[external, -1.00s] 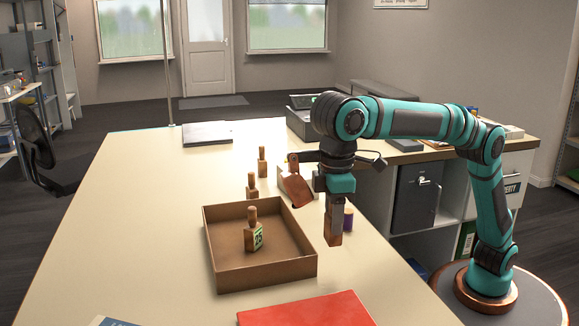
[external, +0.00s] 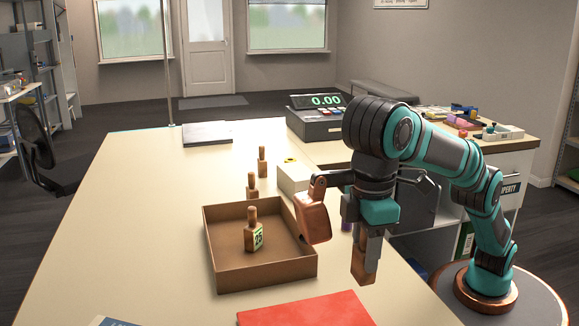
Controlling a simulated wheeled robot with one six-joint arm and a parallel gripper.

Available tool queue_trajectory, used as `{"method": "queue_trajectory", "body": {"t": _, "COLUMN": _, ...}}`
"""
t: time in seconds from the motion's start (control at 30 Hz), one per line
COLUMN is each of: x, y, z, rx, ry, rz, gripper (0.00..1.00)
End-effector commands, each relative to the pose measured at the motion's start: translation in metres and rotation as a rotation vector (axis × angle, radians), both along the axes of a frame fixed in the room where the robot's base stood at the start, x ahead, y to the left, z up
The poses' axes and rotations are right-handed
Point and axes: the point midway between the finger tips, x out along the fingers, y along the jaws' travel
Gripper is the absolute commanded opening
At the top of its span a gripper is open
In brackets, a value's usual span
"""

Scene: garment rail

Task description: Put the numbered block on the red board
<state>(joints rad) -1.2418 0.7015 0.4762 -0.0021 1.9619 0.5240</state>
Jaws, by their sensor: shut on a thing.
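The red board (external: 305,311) lies on the table at the bottom of the external view, cut off by the frame edge. A wooden-handled block (external: 252,236) with a green label, which seems to read 25, stands upright in the brown tray. My gripper (external: 369,250) is over the table's right edge, right of the tray and behind and above the board. It is shut on a small brown piece (external: 361,267), mostly hidden by the fingers; I see no number on it.
The open brown tray (external: 250,280) stands behind the board. Two similar wooden-handled blocks (external: 262,163) stand behind it, near a pale box (external: 293,176). A cash register (external: 318,122) is at the back. The table left of the tray is clear.

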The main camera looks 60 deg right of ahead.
Motion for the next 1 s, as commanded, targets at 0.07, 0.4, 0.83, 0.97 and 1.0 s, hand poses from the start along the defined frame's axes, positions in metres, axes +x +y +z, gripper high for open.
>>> {"method": "queue_trajectory", "body": {"t": 0.07, "x": -0.001, "y": 0.000, "z": 0.000, "rx": 0.001, "ry": -0.001, "rz": 0.000, "gripper": 0.11}}
{"method": "queue_trajectory", "body": {"t": 0.4, "x": -0.001, "y": -0.001, "z": -0.033, "rx": -0.002, "ry": 0.001, "rz": 0.000, "gripper": 0.11}}
{"method": "queue_trajectory", "body": {"t": 0.83, "x": 0.000, "y": 0.000, "z": -0.074, "rx": -0.001, "ry": 0.000, "rz": 0.000, "gripper": 0.11}}
{"method": "queue_trajectory", "body": {"t": 0.97, "x": 0.000, "y": 0.000, "z": -0.092, "rx": -0.002, "ry": 0.001, "rz": 0.000, "gripper": 0.11}}
{"method": "queue_trajectory", "body": {"t": 1.0, "x": 0.000, "y": 0.000, "z": -0.095, "rx": -0.001, "ry": 0.001, "rz": 0.000, "gripper": 0.11}}
